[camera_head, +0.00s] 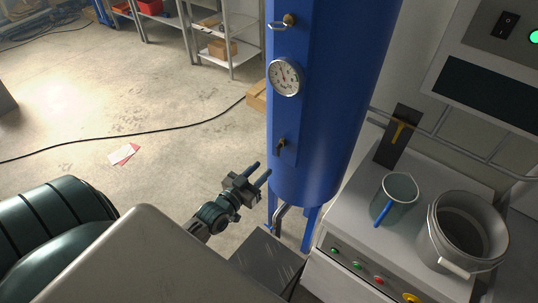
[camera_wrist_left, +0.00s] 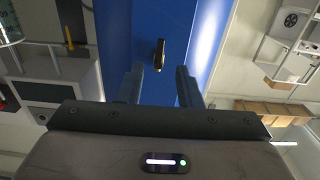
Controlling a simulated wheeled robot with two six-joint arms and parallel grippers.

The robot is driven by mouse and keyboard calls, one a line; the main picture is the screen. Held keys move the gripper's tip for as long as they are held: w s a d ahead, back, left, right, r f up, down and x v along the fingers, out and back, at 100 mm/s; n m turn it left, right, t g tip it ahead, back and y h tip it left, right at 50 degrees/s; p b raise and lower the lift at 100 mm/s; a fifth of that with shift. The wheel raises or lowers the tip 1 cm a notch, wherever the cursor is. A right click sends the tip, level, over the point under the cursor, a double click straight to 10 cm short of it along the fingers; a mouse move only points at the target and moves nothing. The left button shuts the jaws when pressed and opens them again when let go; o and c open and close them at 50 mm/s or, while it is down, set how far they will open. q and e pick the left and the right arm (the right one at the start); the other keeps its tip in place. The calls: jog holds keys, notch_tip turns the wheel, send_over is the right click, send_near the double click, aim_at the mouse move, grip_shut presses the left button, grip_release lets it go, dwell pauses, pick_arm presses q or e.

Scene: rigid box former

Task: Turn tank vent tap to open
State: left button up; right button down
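A blue upright tank (camera_head: 325,120) carries a small tap (camera_head: 281,145) with a dark lever and a brass-coloured body, below a round gauge (camera_head: 285,77). My left gripper (camera_head: 262,169) is open and empty, in front of the tank and lower than the tap in the head view. In the left wrist view the tap (camera_wrist_left: 159,55) appears between and beyond the two fingertips of my left gripper (camera_wrist_left: 160,70), apart from both. Its lever runs upright in that picture. No label on the tap can be read. My right gripper is not in view.
A fitting with a pale looped handle (camera_head: 279,25) sits above the gauge. Right of the tank, a grey cabinet (camera_head: 345,225) bears a jug (camera_head: 396,195) and a bucket (camera_head: 466,235). A dark cable (camera_head: 130,136) crosses the floor. The floor left of the tank is mostly clear.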

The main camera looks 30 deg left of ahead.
pick_arm(q)
jog(key=shift+s+a, duration=0.1)
jog(key=shift+s, duration=1.25)
